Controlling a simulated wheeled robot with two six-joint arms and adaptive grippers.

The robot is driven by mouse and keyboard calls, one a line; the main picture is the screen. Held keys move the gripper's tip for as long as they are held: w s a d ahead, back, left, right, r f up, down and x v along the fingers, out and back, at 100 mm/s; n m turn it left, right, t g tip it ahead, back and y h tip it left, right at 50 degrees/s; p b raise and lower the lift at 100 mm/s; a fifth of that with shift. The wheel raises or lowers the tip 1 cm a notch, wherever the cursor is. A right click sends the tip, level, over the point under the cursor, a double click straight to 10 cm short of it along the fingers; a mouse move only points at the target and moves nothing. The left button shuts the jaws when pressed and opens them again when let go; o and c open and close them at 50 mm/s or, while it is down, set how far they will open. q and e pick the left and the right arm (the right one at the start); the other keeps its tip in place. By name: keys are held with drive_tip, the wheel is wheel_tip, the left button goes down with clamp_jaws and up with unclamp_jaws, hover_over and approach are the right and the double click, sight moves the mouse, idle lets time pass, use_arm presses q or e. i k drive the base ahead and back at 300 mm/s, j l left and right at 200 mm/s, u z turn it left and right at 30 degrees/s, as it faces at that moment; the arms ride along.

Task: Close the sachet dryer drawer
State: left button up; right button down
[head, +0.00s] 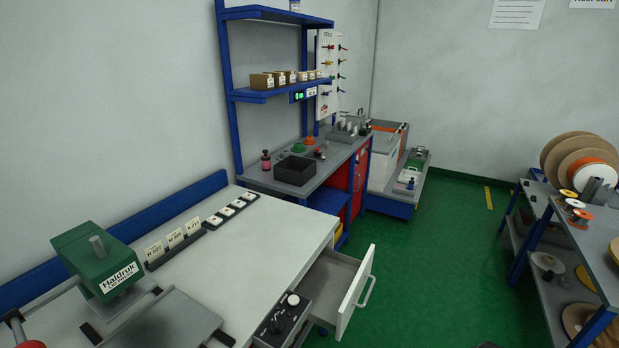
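A drawer under the white-topped bench stands open. Its white front panel (352,297) with a grey bar handle (369,291) sticks out to the right, beyond the bench's edge. The grey inside of the drawer (331,273) shows and looks empty in the visible part. I see no label that names it as the sachet dryer drawer. Neither of my grippers is in view.
A blue-framed workstation (231,100) stands behind. Green floor (430,265) is clear right of the drawer, up to a spool rack (533,215).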

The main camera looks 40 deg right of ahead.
sight(335, 284)
drive_tip(key=z, duration=1.65)
